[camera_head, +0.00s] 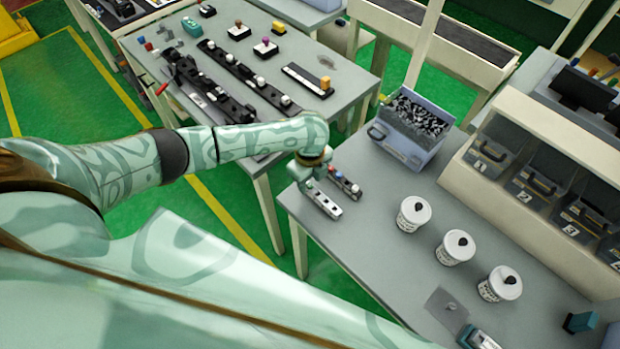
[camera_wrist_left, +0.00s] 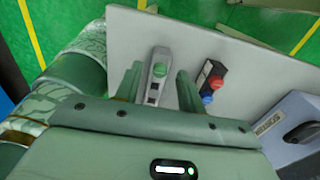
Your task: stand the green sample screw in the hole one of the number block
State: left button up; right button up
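The number block (camera_head: 326,206) is a narrow light-grey bar lying at the table's left corner. In the left wrist view it also shows (camera_wrist_left: 161,54), with the green sample screw's head (camera_wrist_left: 159,70) on it near its far end. I cannot tell which hole the screw is at, and its shaft is hidden. My right gripper is not in view.
A dark block (camera_head: 343,181) with red and blue screws lies just right of the number block. A blue bin (camera_head: 423,152) of dark parts stands behind. Several white lidded tubs (camera_head: 413,214) stand to the right. The grey tabletop (camera_head: 370,245) is clear in front.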

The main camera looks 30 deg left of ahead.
pick_arm(q)
notch_tip(320, 180, up, 16)
jog(key=p, duration=0.4)
jog(key=shift+r+p, duration=0.15)
jog(key=shift+p, duration=0.25)
